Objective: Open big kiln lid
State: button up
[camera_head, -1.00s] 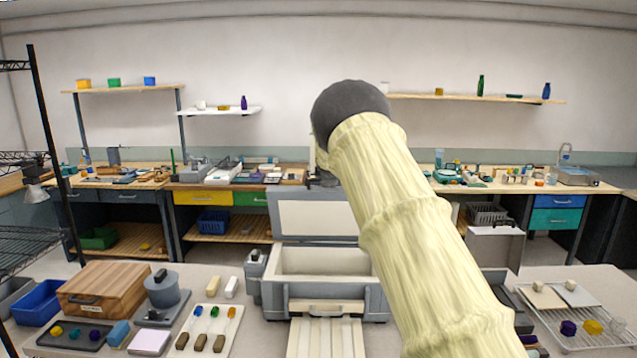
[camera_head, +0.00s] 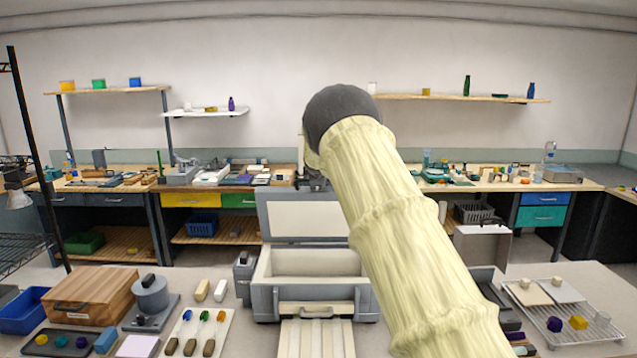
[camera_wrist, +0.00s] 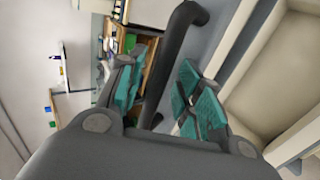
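The big kiln (camera_head: 264,300) is a grey box with a cream inside, on the near table in the head view. Its lid (camera_head: 302,217) stands raised at the back, cream inner face toward me. In the wrist view, my gripper (camera_wrist: 160,90) has its teal-padded fingers apart, one on each side of a dark bar-shaped handle (camera_wrist: 178,50). A gap shows between the left finger and the bar; contact at the right finger cannot be told. The cream kiln interior (camera_wrist: 275,80) is to the right there. My arm hides most of the gripper in the head view.
A wire rack (camera_head: 575,320) with small blocks is at the right. A back counter with tools runs along the wall.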

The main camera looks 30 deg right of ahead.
jog(key=shift+r, duration=0.1)
jog(key=v, duration=1.2)
dwell(0.5)
